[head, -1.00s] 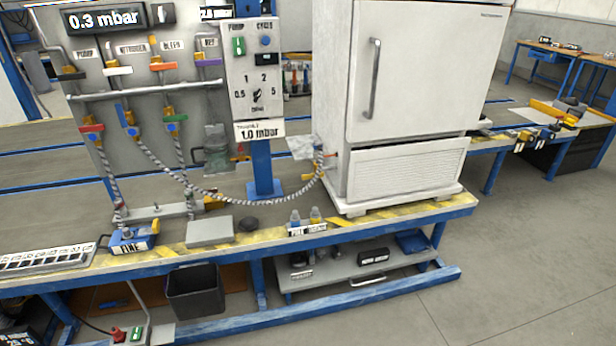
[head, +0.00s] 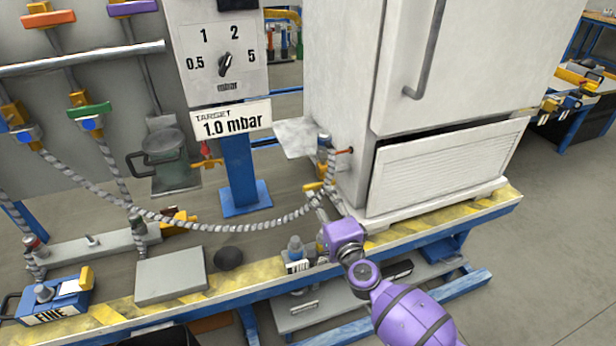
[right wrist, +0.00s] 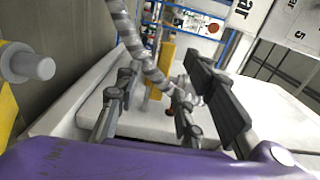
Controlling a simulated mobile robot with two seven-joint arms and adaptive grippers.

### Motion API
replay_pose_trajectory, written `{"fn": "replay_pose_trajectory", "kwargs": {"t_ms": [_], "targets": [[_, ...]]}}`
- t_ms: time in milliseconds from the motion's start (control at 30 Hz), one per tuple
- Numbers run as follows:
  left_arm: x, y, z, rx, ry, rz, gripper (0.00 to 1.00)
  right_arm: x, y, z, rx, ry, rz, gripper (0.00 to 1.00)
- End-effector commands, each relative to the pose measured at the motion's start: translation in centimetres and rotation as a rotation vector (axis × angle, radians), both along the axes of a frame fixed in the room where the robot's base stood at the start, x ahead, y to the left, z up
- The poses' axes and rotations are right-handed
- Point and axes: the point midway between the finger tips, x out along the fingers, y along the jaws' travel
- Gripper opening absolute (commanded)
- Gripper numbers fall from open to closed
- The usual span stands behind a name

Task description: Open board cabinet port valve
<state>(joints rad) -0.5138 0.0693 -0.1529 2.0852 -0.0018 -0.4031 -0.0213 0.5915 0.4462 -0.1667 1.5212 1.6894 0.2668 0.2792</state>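The white cabinet (head: 340,110) stands on the bench. On its left side a port with a grey striped hose (head: 240,228) carries a small yellow valve handle (head: 314,186). In the right wrist view a yellow piece, probably that handle (right wrist: 163,65), shows between and beyond the fingers, beside the hose (right wrist: 143,50). My right gripper (head: 322,205) is just in front of and below the port. Its fingers (right wrist: 158,90) are spread apart with nothing clearly gripped. Whether a finger touches the hose or valve I cannot tell. My left gripper is out of view.
A gauge panel with a "1.0 mbar" sign (head: 231,119) stands left of the cabinet on a blue post (head: 240,165). Small bottles (head: 296,247), a grey box (head: 170,277) and a blue "FINE" device (head: 55,300) are near the bench's striped front edge.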

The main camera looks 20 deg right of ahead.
Motion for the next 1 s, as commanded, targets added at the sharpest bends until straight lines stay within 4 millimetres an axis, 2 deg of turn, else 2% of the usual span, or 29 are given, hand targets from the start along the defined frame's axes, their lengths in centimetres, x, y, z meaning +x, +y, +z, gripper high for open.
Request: {"fn": "replay_pose_trajectory", "kwargs": {"t_ms": [167, 300, 533, 667, 900, 1000], "targets": [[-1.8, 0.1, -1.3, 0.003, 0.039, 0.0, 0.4, 1.6, -0.1, 0.0, 0.02, -0.003, -0.011, 0.36], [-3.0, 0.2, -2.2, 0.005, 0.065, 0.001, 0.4, 4.0, 0.0, -0.1, 0.018, -0.003, -0.01, 0.36], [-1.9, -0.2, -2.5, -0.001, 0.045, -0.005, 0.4, 6.9, 0.0, -0.2, 0.017, -0.001, -0.01, 0.36], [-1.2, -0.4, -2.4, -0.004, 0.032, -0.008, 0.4, 7.6, 0.1, -0.1, 0.017, -0.001, -0.01, 0.36], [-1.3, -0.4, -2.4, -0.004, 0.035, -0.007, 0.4, 7.7, 0.1, 0.0, 0.017, -0.002, -0.01, 0.36], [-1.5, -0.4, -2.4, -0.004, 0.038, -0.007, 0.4, 7.7, 0.1, 0.0, 0.017, -0.002, -0.01, 0.24]]}}
